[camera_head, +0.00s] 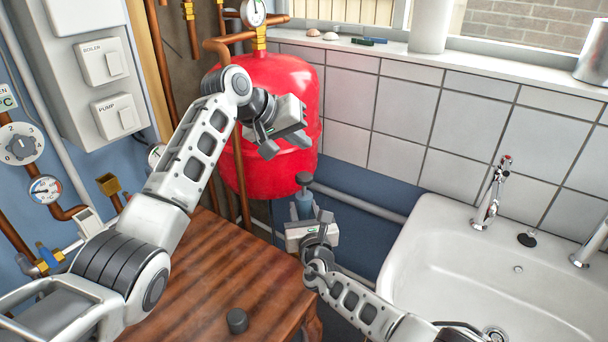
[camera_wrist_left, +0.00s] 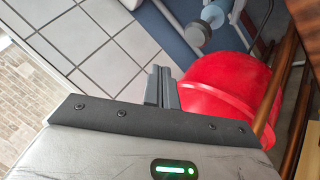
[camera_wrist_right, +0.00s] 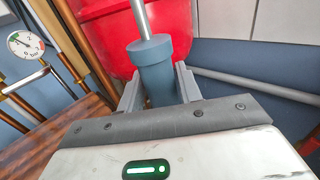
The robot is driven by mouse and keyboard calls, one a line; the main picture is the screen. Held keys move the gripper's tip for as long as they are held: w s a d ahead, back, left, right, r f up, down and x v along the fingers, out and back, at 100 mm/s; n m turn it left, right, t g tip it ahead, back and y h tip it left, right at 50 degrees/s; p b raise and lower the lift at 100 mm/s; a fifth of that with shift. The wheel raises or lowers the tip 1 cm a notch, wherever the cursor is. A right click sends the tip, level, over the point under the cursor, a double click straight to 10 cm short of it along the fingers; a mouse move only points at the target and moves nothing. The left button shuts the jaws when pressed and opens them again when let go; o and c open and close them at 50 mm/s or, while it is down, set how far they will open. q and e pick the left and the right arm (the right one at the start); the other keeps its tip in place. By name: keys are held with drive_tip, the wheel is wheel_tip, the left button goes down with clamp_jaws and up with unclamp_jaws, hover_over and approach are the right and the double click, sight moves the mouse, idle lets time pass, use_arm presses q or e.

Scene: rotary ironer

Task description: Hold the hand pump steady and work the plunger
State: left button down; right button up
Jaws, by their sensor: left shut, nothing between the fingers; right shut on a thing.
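The hand pump is a blue-grey cylinder (camera_head: 303,207) beyond the table's right edge, below the red tank. Its plunger knob (camera_head: 304,179) stands above the body; the right wrist view shows a bare metal rod (camera_wrist_right: 141,18) coming out of the body's collar (camera_wrist_right: 150,50). My right gripper (camera_head: 309,217) is shut around the pump body (camera_wrist_right: 157,85), one finger on each side. My left gripper (camera_head: 268,148) is shut and empty, above and to the left of the knob, in front of the red tank. The left wrist view shows the knob (camera_wrist_left: 212,14) apart from its closed fingers (camera_wrist_left: 161,86). The pump's lower end is hidden.
The red tank (camera_head: 275,80) stands behind the pump, with copper pipes beside it. A wooden table (camera_head: 200,285) bears a small dark cylinder (camera_head: 237,320). A white sink (camera_head: 430,235) is at right. A grey pipe (camera_head: 365,203) runs along the blue wall.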

sight(300, 177)
use_arm(q)
wheel_tip(300, 177, up, 4)
drive_tip(key=shift+f, duration=0.1)
drive_tip(key=shift+f, duration=0.1)
idle(0.3)
drive_tip(key=shift+f, duration=4.3)
drive_tip(key=shift+f, duration=0.35)
